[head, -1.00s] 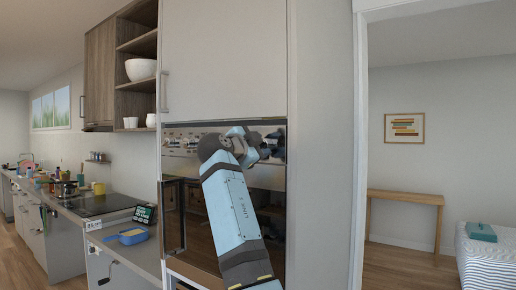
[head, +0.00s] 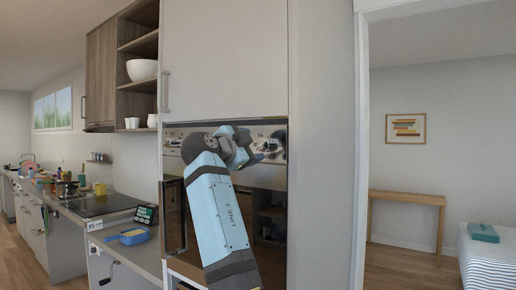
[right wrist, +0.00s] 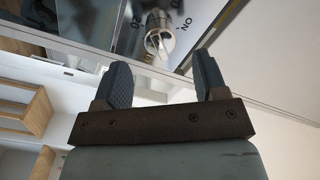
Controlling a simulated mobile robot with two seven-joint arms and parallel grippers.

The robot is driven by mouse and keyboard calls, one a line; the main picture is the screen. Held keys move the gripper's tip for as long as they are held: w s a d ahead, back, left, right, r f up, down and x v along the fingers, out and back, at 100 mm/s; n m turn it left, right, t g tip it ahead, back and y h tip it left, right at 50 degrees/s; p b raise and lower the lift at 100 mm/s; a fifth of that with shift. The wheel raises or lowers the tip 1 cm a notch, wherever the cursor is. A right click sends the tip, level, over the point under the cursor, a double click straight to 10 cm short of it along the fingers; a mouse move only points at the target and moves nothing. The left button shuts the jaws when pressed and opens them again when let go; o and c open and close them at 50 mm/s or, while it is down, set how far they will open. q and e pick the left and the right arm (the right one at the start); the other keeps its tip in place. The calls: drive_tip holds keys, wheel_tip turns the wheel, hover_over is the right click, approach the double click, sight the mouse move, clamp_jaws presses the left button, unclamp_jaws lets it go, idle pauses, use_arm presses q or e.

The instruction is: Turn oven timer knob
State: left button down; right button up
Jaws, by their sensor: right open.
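The oven (head: 270,205) is built into the tall cabinet, with a shiny control panel along its top. A round metal knob (right wrist: 158,42) with printed numbers around it shows at the top of the right wrist view. Knobs (head: 270,146) also show at the panel's right end in the head view, partly hidden by my arm. My right gripper (right wrist: 162,60) is open and empty. Its two dark fingers point toward the knob, which appears between and beyond the fingertips, apart from them. In the head view the right gripper (head: 250,150) is in front of the panel. My left gripper is out of view.
A tall cabinet door (head: 225,65) is above the oven. A doorway with a wooden table (head: 407,198) is at the right.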

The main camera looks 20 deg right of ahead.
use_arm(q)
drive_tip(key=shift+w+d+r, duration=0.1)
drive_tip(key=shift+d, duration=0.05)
use_arm(e)
drive_tip(key=v, duration=0.9)
drive_tip(key=shift+s+a, duration=0.1)
drive_tip(key=shift+s, duration=0.05)
